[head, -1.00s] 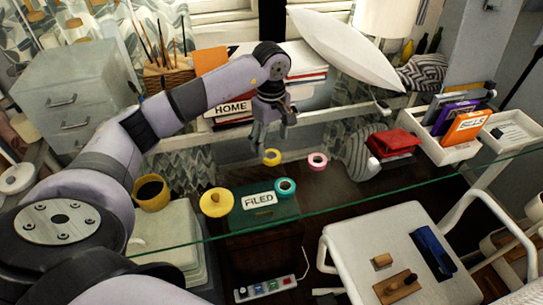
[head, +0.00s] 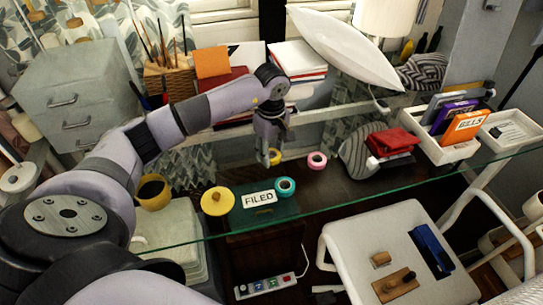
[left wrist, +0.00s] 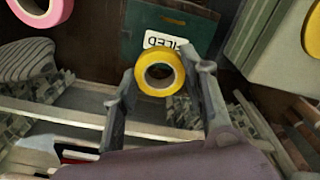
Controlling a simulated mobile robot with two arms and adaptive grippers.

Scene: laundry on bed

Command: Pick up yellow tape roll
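The yellow tape roll (head: 275,156) lies on the glass desk top, partly hidden by my left gripper in the head view. My left gripper (head: 268,158) points down at it. In the left wrist view the yellow tape roll (left wrist: 160,89) shows as a ring between the two spread fingertips of the left gripper (left wrist: 159,68). One finger is on each side, close to the roll; I cannot tell whether either touches it. My right gripper is not in view.
A pink tape roll (head: 317,160) lies just right, and a teal tape roll (head: 285,186) lies nearer. A yellow round object (head: 217,202) is to the left. Red things (head: 393,141) and a white organizer (head: 452,150) stand to the right. Books (head: 298,62) are behind.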

